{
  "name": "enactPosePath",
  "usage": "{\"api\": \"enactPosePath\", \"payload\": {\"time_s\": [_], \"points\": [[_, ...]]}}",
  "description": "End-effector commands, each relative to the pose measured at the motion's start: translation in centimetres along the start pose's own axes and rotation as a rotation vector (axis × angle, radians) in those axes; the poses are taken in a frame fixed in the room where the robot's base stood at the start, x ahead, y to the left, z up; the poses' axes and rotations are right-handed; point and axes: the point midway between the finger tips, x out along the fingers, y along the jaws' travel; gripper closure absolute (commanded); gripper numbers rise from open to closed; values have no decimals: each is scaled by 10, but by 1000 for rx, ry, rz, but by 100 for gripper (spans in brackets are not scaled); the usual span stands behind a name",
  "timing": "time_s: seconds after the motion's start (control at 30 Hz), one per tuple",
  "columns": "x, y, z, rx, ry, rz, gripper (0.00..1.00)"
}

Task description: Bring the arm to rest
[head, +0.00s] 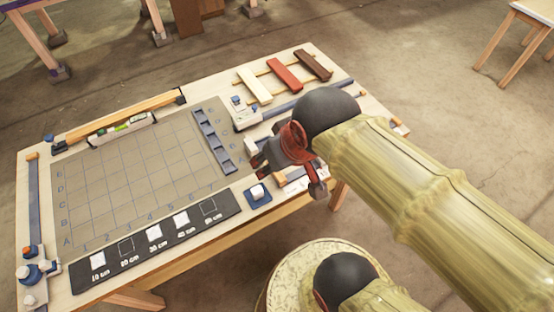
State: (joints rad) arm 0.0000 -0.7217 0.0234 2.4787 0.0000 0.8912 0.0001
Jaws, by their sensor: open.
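My arm (410,190), with bamboo-like links and dark round joints, reaches in from the lower right over the right part of the table (180,255). My gripper (287,172) is dark with a red-brown body. It is open and hangs above the table's right front area, near a small white block on a blue pad (258,194). I see nothing held between its fingers. The gripper and arm hide part of the table's right edge.
A gridded grey board (140,175) covers the table's middle. A dark strip (155,245) with white squares lies in front. Three laths, cream (255,86), red (284,75) and dark brown (313,65), lie at the back right. Open floor surrounds the table.

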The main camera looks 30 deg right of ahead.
Motion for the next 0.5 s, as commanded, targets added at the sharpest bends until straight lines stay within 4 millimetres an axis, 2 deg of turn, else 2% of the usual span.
{"api": "enactPosePath", "payload": {"time_s": [0.2, 0.4, 0.5], "points": [[-8, 0, 6, 0, 22, 0, 52], [-8, 0, 6, 0, 22, 0, 52], [-1, 0, 9, 0, 22, 0, 52]]}}
